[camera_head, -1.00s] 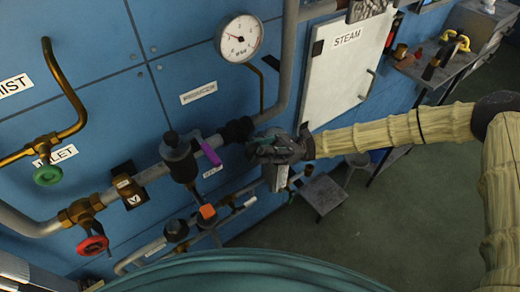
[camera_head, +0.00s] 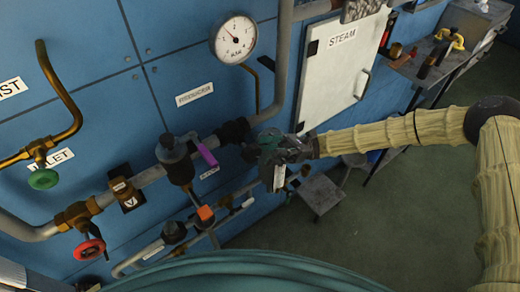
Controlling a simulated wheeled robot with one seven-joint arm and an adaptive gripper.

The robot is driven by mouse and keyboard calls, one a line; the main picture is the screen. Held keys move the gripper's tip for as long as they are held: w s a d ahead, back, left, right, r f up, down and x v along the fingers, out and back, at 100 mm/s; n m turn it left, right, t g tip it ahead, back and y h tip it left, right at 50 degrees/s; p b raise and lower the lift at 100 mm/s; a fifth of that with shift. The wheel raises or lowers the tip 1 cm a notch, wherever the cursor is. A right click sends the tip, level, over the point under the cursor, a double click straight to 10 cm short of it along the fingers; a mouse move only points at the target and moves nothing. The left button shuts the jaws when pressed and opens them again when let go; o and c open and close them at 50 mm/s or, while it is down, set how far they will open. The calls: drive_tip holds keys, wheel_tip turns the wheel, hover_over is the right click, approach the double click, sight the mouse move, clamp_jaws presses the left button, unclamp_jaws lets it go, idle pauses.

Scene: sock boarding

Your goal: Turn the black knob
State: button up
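A dark valve body with a black top (camera_head: 174,148) sits on the grey horizontal pipe, below the gauge, with a purple tag (camera_head: 207,155) at its right. A black round fitting (camera_head: 233,130) is further right on the same pipe. A smaller black round part (camera_head: 173,232) is on the lower pipe. I cannot tell which of these is the black knob. My gripper (camera_head: 262,152) is just right of the pipe's black fitting, apart from the purple tag. It is dark and seen small from above, so its fingers are unclear, and it hides part of the panel behind it.
A pressure gauge (camera_head: 234,39) is above the pipe. A red handwheel (camera_head: 89,249) and a green handwheel (camera_head: 43,179) are at left. An orange-topped part (camera_head: 205,213) is on the lower pipe. A white STEAM cabinet (camera_head: 340,67) and a stool (camera_head: 320,194) are at right.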

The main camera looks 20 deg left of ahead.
drive_tip(key=w+d, duration=0.7)
drive_tip(key=w, duration=0.2)
drive_tip(key=shift+w, duration=0.15)
